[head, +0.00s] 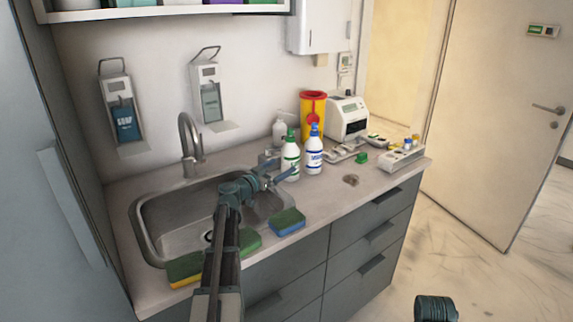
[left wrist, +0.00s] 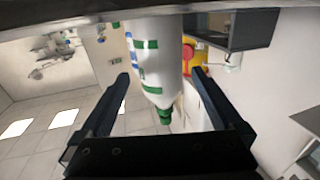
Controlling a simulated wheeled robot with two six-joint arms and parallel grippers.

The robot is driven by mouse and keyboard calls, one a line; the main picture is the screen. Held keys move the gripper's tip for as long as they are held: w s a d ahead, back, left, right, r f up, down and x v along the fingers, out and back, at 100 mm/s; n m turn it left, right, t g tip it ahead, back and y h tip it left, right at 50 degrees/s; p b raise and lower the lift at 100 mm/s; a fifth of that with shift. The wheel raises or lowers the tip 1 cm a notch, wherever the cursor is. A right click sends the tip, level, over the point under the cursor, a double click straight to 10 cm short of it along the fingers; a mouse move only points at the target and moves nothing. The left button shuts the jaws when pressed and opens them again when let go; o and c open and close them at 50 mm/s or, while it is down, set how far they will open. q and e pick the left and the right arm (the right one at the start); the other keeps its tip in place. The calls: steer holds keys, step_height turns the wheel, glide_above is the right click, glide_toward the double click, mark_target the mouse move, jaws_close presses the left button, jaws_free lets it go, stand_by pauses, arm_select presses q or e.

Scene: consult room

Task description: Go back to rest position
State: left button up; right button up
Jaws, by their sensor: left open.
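My left gripper (head: 281,166) reaches over the front of the sink to the white bottle with a green cap (head: 291,153). Its jaws are open. In the left wrist view the open fingers of the gripper (left wrist: 160,76) stand on either side of the bottle (left wrist: 155,60), which appears cap down in this turned view. Gaps show between the bottle and both fingers. The bottle stands upright on the counter. My right gripper is not visible; only a dark rounded part of mine shows at the lower right of the head view.
A blue-capped bottle (head: 313,152), a yellow sharps bin (head: 312,108) and a white device (head: 347,118) stand close to the right. Sponges (head: 287,221) lie along the front of the sink (head: 165,222). The tap (head: 189,145) rises behind. Open floor (head: 480,265) lies right of the counter.

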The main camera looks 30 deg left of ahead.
arm_select(q)
steer(key=shift+s, duration=0.6)
